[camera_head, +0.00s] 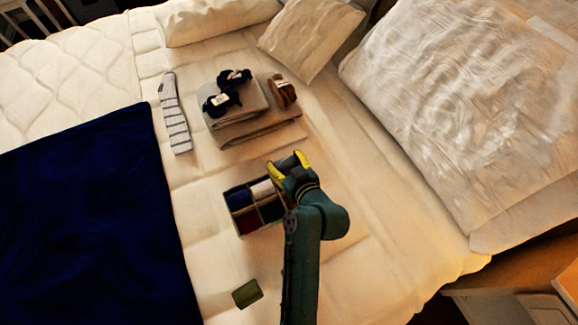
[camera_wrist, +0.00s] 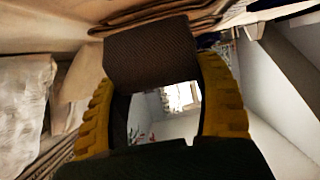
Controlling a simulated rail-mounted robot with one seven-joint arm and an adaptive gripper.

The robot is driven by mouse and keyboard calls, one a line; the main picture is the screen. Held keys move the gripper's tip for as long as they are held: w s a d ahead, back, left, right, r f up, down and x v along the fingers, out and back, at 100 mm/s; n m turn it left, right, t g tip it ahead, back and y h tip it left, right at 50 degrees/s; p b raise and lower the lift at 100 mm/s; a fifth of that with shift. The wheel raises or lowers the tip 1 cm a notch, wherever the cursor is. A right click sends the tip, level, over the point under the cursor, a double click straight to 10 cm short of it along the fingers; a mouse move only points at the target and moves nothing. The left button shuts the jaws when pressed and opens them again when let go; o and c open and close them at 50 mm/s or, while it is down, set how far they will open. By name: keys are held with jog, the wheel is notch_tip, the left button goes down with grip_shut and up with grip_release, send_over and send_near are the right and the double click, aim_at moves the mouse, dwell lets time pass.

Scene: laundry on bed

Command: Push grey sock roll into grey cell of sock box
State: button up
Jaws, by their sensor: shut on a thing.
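The sock box (camera_head: 226,199) stands on the bed, left of my gripper (camera_head: 288,164). Navy, pale, red and dark green show in its cells. My gripper and arm cover its right side, so I cannot make out the grey cell. My gripper has yellow fingers and is over the box's upper right edge. In the wrist view, a dark grey-brown roll, seemingly the grey sock roll (camera_wrist: 150,52), sits between the yellow fingertips (camera_wrist: 155,85). My gripper is shut on it. I cannot tell whether the roll touches the box.
A green block (camera_head: 247,293) is in front. A navy blanket (camera_head: 90,220) covers the left.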

aim_at(285, 169)
jog(key=shift+f+b, duration=1.8)
jog(key=shift+f, duration=0.25)
jog(key=shift+f+b, duration=1)
jog(key=shift+f, duration=0.2)
jog(key=shift+r, duration=0.15)
jog(key=o, duration=1)
jog(key=shift+s, duration=0.1)
jog(key=v, duration=1.2)
